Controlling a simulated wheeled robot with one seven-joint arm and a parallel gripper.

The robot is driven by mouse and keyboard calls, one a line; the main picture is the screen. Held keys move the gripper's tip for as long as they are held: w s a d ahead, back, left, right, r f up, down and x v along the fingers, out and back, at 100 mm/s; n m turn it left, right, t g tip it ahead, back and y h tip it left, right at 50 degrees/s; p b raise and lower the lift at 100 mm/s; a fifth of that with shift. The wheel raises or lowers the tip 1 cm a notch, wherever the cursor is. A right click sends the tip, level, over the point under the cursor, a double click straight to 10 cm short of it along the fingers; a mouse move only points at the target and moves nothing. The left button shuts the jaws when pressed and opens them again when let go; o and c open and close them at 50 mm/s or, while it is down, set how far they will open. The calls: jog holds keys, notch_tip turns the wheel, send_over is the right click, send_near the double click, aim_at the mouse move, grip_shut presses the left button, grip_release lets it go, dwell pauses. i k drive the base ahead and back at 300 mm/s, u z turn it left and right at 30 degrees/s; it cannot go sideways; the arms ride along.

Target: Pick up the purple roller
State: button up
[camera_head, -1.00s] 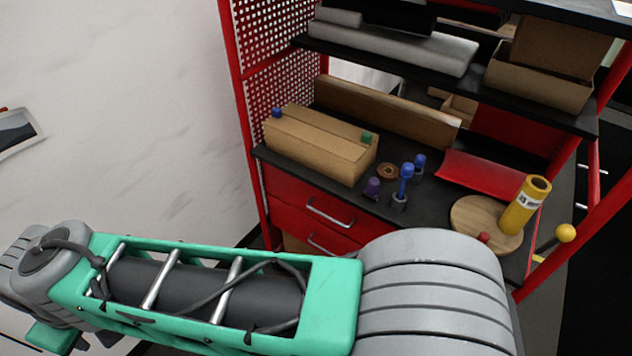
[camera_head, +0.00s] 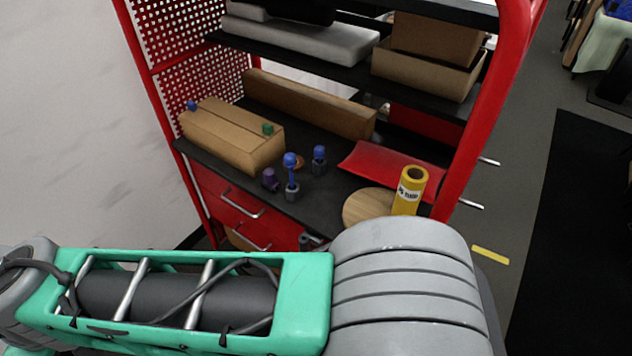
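A small purple roller (camera_head: 270,180) stands on the black worktop (camera_head: 327,205) of the red workbench, near its front edge. It is just left of a blue-topped post on a grey base (camera_head: 292,178) and in front of the cardboard box. My green and grey arm crosses the bottom of the view, well in front of the bench.
Another blue-topped piece (camera_head: 319,160) stands behind the post. A long cardboard box (camera_head: 230,135) lies at left. A red tray (camera_head: 390,165), a round wooden board (camera_head: 362,207) and a yellow cylinder (camera_head: 409,190) are at right. A shelf (camera_head: 300,62) with boxes hangs above.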

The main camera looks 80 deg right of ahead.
aim_at(270, 182)
jog(key=u, duration=0.15)
jog(key=k, duration=0.15)
jog(key=z, duration=0.95)
jog(key=i, duration=1)
